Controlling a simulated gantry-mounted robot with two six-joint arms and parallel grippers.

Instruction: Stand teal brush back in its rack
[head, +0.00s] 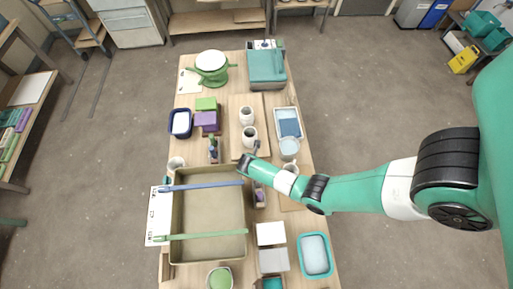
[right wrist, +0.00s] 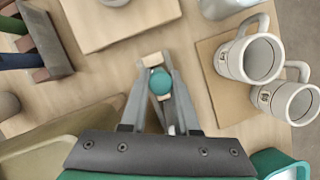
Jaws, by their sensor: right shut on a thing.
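My right gripper (head: 252,152) is above the middle of the table. In the right wrist view, its fingers (right wrist: 159,84) are shut on the teal brush (right wrist: 160,82), seen end-on as a round teal tip. The rest of the brush is hidden, and I cannot make it out in the head view. A small brown rack (head: 213,152) with dark upright pieces stands left of the gripper, apart from it. The rack (right wrist: 50,52) also shows at the upper left of the right wrist view, with green and blue handles beside it. My left gripper is not in view.
A large tray (head: 178,215) with a blue stick (head: 205,185) and a green stick (head: 205,236) across it lies in front. Two mugs (right wrist: 249,58) (right wrist: 288,100) stand to the right.

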